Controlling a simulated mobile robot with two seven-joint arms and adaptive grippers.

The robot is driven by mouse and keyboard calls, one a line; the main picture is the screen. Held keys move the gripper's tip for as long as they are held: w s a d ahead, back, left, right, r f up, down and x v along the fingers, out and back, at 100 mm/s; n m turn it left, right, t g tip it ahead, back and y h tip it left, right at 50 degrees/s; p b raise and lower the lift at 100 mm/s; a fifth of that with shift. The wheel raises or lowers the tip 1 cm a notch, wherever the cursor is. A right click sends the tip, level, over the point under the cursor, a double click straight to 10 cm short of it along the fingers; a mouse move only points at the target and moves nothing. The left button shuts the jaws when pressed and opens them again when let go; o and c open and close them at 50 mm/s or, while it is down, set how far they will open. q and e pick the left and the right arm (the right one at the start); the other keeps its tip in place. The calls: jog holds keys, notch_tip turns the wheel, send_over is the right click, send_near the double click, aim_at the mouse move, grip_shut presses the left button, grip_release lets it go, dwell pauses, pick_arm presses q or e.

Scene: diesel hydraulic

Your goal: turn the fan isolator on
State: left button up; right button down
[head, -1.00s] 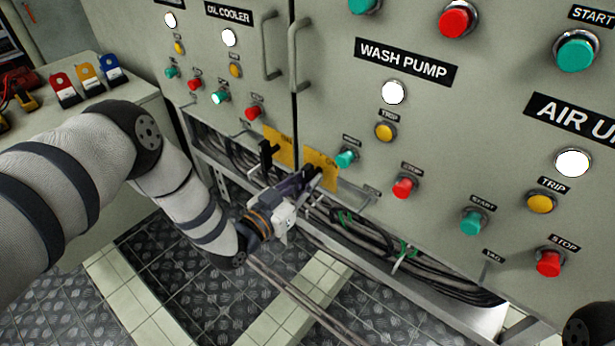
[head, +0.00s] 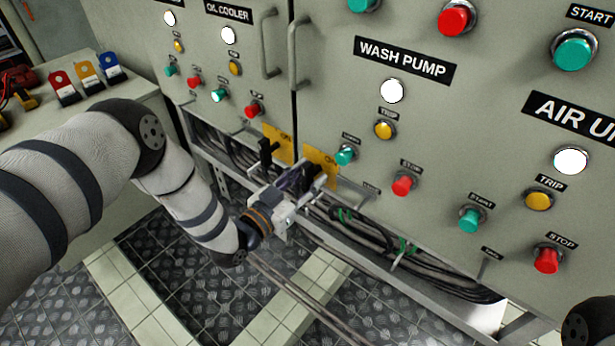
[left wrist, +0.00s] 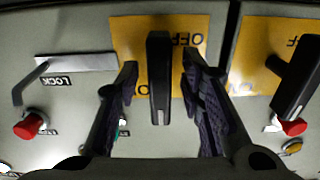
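A black rotary handle (left wrist: 159,75) stands out from a yellow plate (left wrist: 130,38) marked OFF and partly hidden ON, upside down in the left wrist view. In the head view this plate (head: 318,158) is on the right cabinet door, its handle mostly hidden by my gripper. My left gripper (head: 308,176) is open at this handle, one finger on each side, with gaps visible in the wrist view. A second black handle (head: 265,153) on its own yellow plate (head: 283,147) is on the left door. No fan label is readable. My right gripper is not in view.
A metal lock bracket (left wrist: 80,62) is beside the plate. Green (head: 345,155) and red (head: 402,185) buttons are close to my gripper. Cable bundles (head: 370,238) run below. Door handles (head: 300,52) stick out above. A bench with coloured lock tags (head: 88,75) stands left.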

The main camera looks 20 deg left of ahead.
pick_arm(q)
jog(key=v, duration=1.2)
jog(key=p+v, duration=0.2)
jog(key=v, duration=0.6)
jog(key=shift+p, duration=0.4)
jog(key=shift+r, duration=0.1)
